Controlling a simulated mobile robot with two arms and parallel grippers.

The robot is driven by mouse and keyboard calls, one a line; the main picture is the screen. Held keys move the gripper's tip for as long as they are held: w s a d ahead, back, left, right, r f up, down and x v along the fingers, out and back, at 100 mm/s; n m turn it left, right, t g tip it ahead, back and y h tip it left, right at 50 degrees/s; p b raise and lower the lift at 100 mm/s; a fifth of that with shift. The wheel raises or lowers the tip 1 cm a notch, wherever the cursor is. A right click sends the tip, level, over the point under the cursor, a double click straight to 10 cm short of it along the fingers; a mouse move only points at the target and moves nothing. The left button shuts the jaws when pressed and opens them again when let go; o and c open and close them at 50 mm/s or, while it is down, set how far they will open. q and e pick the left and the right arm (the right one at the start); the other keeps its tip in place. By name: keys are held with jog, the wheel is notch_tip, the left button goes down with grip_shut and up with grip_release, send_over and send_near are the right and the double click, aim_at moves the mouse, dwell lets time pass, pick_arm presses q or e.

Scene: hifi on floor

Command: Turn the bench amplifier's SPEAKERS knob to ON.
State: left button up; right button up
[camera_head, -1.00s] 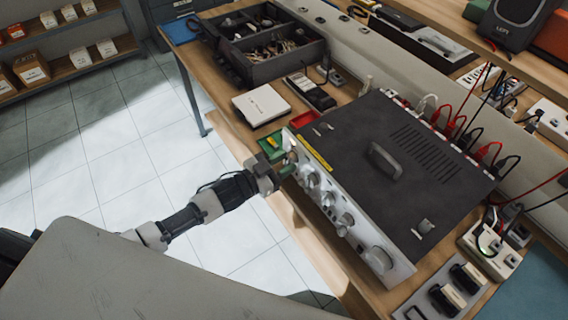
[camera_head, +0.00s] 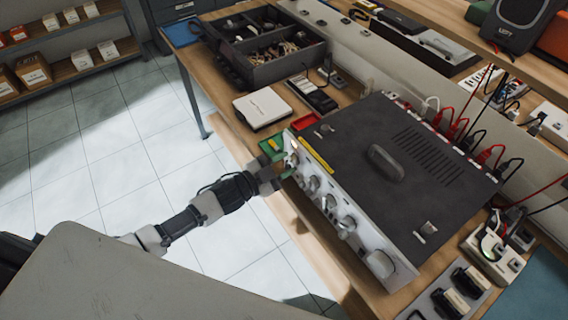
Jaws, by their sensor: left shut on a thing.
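The bench amplifier (camera_head: 400,150) is a wide box with a dark top, a handle and a silver front panel, standing on the wooden bench. Its front panel carries a row of several round knobs, among them a middle knob (camera_head: 346,226) and a large one (camera_head: 380,263) at the near right end. My left gripper (camera_head: 284,170) is at the panel's far left end, shut on a small knob there. That knob is mostly hidden by the fingers, and its label and pointer are too small to read. My right gripper is not in view.
Red and black cables (camera_head: 462,130) run from the amplifier's back. A green tray (camera_head: 272,148), a red tray (camera_head: 305,122) and a white box (camera_head: 262,108) lie beyond its left end. A dark compartment box (camera_head: 270,70) stands farther back. Floor is clear left of the bench.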

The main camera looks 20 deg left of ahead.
pick_arm(q)
jog(key=o, duration=0.9)
jog(key=b+v, duration=0.2)
jog(key=v, duration=0.8)
jog(key=shift+s+a, duration=0.25)
jog(key=shift+s, duration=0.1)
